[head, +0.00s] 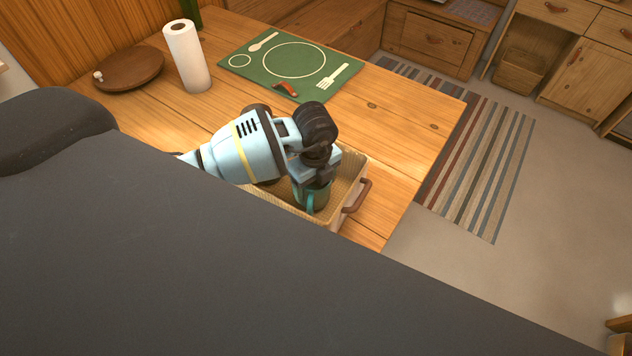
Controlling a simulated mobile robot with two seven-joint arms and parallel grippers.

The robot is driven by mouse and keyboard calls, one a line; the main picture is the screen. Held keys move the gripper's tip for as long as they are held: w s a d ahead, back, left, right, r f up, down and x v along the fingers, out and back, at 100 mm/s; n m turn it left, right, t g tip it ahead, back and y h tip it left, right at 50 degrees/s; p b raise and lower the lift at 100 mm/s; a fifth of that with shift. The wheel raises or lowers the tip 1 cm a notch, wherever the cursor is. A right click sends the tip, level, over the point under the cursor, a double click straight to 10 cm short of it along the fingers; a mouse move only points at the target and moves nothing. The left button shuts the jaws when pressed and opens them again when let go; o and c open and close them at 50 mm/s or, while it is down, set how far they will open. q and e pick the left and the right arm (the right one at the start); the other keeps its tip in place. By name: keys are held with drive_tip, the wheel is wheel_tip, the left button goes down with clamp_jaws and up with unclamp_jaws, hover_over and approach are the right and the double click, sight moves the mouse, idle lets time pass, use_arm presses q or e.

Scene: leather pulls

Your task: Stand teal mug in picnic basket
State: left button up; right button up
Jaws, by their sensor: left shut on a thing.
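The teal mug (313,196) is upright inside the picnic basket, towards its right end. My left gripper (316,178) is above the mug, pointing down, and shut on it. The gripper hides the mug's top, and I cannot tell whether the mug's base touches the basket floor. The picnic basket (352,172) is a woven tan box with a brown handle, standing on the wooden table near its right edge. My left arm covers the basket's left part. My right gripper is not in view.
A green placemat (247,65) with printed cutlery lies at the back of the table (420,110). A brown curved object (286,90) lies on its front edge. A paper towel roll (188,58) and a round wooden board (130,70) stand at the back left. Table right of the basket is clear.

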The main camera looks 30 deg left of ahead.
use_arm(q)
drive_tip(key=shift+f, duration=0.25)
drive_tip(key=o, duration=1.2)
wheel_tip(320, 180, up, 12)
drive_tip(key=p, duration=0.1)
drive_tip(key=shift+r, duration=0.15)
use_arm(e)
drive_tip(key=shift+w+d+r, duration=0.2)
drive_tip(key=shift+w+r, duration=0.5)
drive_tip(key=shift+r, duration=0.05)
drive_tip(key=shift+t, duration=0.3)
